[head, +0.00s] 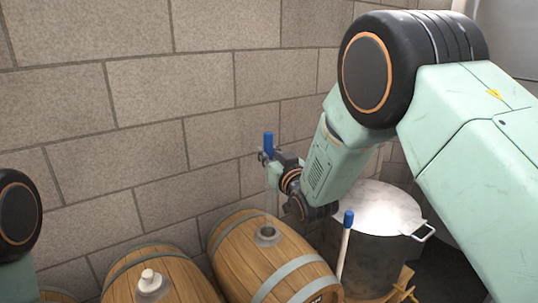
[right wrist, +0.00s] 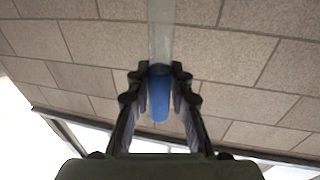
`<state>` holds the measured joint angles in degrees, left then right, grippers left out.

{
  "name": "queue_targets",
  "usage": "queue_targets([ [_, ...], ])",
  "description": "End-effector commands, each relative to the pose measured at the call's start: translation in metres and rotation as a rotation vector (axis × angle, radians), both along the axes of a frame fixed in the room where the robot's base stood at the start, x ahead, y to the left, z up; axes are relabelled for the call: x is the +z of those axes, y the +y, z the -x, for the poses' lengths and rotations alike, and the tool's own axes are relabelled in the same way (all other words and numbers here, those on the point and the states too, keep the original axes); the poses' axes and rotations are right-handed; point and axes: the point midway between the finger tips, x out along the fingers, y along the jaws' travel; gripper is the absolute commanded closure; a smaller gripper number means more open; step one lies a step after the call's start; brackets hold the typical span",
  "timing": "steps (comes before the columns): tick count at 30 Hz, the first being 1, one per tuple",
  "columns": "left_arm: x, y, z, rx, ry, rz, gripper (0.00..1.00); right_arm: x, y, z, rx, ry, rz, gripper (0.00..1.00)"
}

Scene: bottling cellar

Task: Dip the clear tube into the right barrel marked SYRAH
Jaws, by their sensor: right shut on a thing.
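My right gripper (head: 267,156) is shut on the blue grip of the clear tube (head: 268,190). In the right wrist view the fingers (right wrist: 160,72) press on both sides of the blue grip, and the clear tube (right wrist: 161,30) runs away from it. In the head view the tube hangs upright over the right barrel (head: 240,250), in line with its open bung hole (head: 267,236). The tube is faint, so I cannot tell whether its lower end is inside the hole. The barrel's marking is cut off at the bottom edge. My left gripper is out of view.
A second barrel (head: 185,275) with a pale bung (head: 149,278) lies to the left. A white rod with a blue top (head: 346,240) stands right of the right barrel. A lidded metal pot (head: 370,250) is behind it. A block wall (head: 150,90) closes the back.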

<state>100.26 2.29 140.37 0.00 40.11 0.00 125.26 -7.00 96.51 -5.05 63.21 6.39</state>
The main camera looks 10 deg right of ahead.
Motion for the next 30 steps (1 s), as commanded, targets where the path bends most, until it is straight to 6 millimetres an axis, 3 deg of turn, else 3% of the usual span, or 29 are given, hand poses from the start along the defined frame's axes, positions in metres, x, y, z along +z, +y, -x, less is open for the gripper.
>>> queue_targets([
  [30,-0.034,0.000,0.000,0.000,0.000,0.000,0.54,-0.044,0.000,0.000,0.000,0.000,0.000,1.00],
])
